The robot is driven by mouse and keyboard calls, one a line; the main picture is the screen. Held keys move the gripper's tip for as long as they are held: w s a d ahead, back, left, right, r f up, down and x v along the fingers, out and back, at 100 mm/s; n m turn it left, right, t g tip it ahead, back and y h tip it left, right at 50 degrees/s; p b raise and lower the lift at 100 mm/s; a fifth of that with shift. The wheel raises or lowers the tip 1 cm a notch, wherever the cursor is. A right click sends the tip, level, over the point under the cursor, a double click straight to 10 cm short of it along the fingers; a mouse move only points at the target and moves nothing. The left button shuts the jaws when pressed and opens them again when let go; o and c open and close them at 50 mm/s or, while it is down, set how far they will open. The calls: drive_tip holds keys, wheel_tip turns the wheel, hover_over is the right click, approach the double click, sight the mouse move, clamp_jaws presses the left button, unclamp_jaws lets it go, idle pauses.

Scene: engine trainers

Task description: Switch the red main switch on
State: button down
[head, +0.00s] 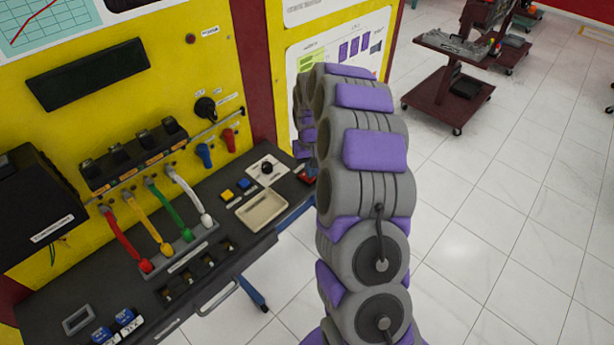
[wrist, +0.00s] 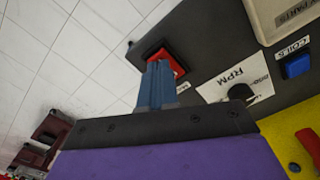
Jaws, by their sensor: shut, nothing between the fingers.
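The red main switch (wrist: 168,55) is a red rocker in a dark housing near the corner of the dark bench top. In the head view, the red switch (head: 307,175) shows at the bench's right end, partly covered by my arm. My gripper (wrist: 158,66) is shut and empty, its blue fingers together. In the wrist view its tips overlap the near part of the switch. I cannot tell whether they touch it or which way the rocker is tilted.
A black RPM knob on a white plate (wrist: 213,92) sits close beside the switch. A beige parts tray (head: 262,212) and blue and yellow buttons (head: 228,195) are further left. The yellow panel (head: 170,70) rises behind the bench.

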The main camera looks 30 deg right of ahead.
drive_tip(key=shift+f, duration=0.9)
idle(0.8)
drive_tip(key=shift+r, duration=0.1)
drive_tip(key=shift+r+p, duration=1.5)
drive_tip(key=shift+r, duration=1.95)
drive_tip(key=shift+a, duration=0.1)
drive_tip(key=s+a+r+n, duration=0.1)
drive_tip(key=s+a+r, duration=0.5)
drive_tip(key=s, duration=0.3)
drive_tip(key=s+a+r+n, duration=0.1)
drive_tip(key=s+a+r, duration=0.55)
drive_tip(key=s, duration=0.25)
drive_tip(key=s+a+g, duration=0.1)
drive_tip(key=s+a, duration=0.1)
drive_tip(key=s, duration=0.9)
drive_tip(key=s+a+r, duration=0.1)
drive_tip(key=s, duration=1)
drive_tip(key=shift+a+g, duration=0.4)
